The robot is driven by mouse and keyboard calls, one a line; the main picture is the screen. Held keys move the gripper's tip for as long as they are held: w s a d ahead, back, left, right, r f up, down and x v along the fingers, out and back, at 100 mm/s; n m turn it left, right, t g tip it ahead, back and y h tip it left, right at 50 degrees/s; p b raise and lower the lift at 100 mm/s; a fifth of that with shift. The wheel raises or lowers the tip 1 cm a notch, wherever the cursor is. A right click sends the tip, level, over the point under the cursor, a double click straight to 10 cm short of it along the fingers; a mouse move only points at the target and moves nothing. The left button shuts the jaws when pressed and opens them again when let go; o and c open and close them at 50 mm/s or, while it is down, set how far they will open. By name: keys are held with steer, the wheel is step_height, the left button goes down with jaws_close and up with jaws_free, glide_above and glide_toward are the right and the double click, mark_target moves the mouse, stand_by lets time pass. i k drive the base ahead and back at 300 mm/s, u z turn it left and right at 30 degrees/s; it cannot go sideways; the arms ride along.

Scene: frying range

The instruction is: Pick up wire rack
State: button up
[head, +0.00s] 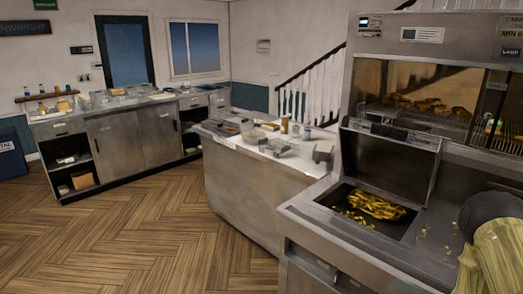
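I cannot make out a separate wire rack for certain. A wire-like grid (494,106) shows at the right edge, behind the glass of the heated cabinet, and I cannot tell whether it is the wire rack. My gripper's fingers are not in view. A dark rounded part above a yellow-green ribbed part fills the lower right corner. It may be part of my arm, and it hides some of the steel counter there.
A fry station (319,202) with golden chips in its well stands at right, its upright panel behind. A steel island counter (253,183) holds small items. A long back counter (126,138) lines the wall. The wooden floor (131,232) at left is clear.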

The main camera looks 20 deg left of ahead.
mark_target(287, 148)
steer(key=u, duration=0.8)
steer(key=i, duration=0.8)
steer(key=u, duration=1)
steer(key=i, duration=1.45)
steer(key=z, duration=0.15)
